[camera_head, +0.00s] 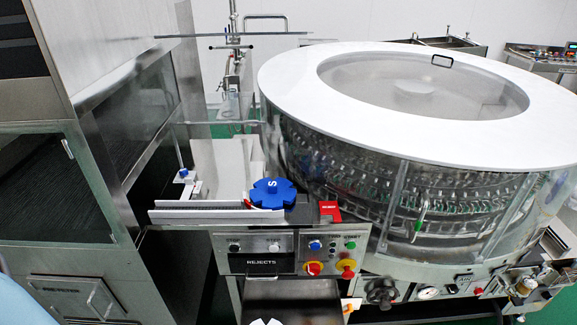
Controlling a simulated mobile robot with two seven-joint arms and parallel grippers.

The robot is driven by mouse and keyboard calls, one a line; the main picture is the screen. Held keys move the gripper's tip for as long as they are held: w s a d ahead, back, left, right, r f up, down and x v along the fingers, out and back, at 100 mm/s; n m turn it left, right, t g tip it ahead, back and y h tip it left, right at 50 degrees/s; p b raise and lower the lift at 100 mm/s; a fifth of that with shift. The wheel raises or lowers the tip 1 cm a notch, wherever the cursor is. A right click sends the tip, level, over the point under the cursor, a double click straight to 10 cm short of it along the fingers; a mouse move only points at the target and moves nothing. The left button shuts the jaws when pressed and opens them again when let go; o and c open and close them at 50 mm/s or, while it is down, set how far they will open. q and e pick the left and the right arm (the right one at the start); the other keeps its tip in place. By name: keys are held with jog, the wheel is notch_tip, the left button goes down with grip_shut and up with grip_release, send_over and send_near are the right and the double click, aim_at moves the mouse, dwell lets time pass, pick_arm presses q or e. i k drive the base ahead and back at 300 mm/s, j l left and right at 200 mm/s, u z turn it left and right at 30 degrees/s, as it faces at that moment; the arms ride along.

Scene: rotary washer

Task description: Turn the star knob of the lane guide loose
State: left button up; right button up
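A small blue knob (183,173) stands on a pale block at the left end of the conveyor. It looks like the star knob of the lane guide, but it is too small to make out its shape surely. A grey-white guide rail (200,205) runs along the front of the conveyor deck (222,165). A large blue star wheel (272,193) marked "S" lies flat at the rail's right end. Neither gripper is in view.
A large round washer (415,160) with a white top ring fills the right. A steel cabinet (130,130) stands close at left. Below the deck are a control panel (330,250) with red stop buttons, a REJECTS drawer (262,262) and a black handwheel (380,292).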

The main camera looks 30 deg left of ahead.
aim_at(183, 171)
jog(key=u, duration=1.15)
